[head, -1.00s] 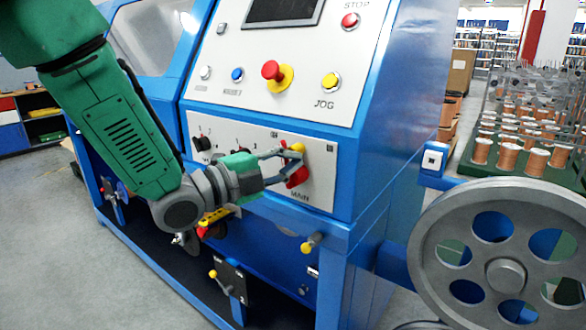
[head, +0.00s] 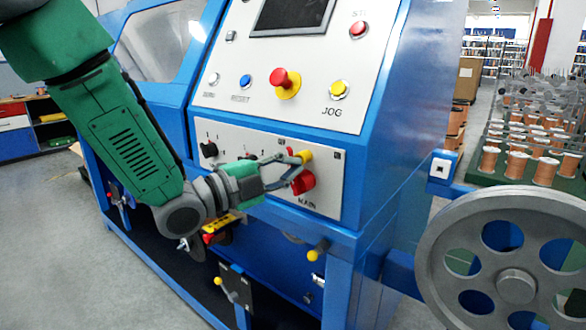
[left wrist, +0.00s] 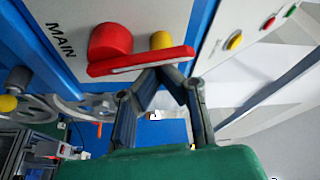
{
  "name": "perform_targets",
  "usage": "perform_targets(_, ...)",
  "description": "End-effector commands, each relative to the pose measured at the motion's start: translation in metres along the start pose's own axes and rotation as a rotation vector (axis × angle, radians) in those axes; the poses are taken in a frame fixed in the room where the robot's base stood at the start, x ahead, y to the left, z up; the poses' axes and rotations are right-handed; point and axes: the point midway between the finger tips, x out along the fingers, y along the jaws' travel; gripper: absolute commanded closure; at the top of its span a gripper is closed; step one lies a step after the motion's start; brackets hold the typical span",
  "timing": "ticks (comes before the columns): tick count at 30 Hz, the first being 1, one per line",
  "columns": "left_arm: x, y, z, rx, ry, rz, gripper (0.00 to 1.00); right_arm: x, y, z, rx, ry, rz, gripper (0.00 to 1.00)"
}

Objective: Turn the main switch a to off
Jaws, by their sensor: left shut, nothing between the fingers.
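The main switch a (head: 303,183) is a red rotary knob on the white lower panel, above the word MAIN. In the left wrist view its red knob (left wrist: 110,40) has a long red bar handle (left wrist: 140,62) that passes in front of a yellow part (left wrist: 161,40). My left gripper (head: 298,166) is shut and empty, with its fingertips at the handle. In the left wrist view the fingertips (left wrist: 165,72) are close against the side of the bar; I cannot tell if they touch. The fingers partly hide the handle in the head view. My right gripper is not in view.
Above are a red emergency knob (head: 285,82), a yellow JOG button (head: 340,89) and a blue button (head: 245,81). Black selector knobs (head: 208,149) lie left on the same panel. A yellow-tipped lever (head: 319,251) juts out below. A grey wheel (head: 515,270) stands at right.

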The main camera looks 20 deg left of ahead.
Motion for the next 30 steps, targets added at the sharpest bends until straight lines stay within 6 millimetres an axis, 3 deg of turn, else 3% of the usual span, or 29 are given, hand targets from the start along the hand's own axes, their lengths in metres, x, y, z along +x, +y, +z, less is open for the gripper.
perform_targets(30, -0.008, -0.002, 0.024, -0.499, 0.0, -0.175, 1.0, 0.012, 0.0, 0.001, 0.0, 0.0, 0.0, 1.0)
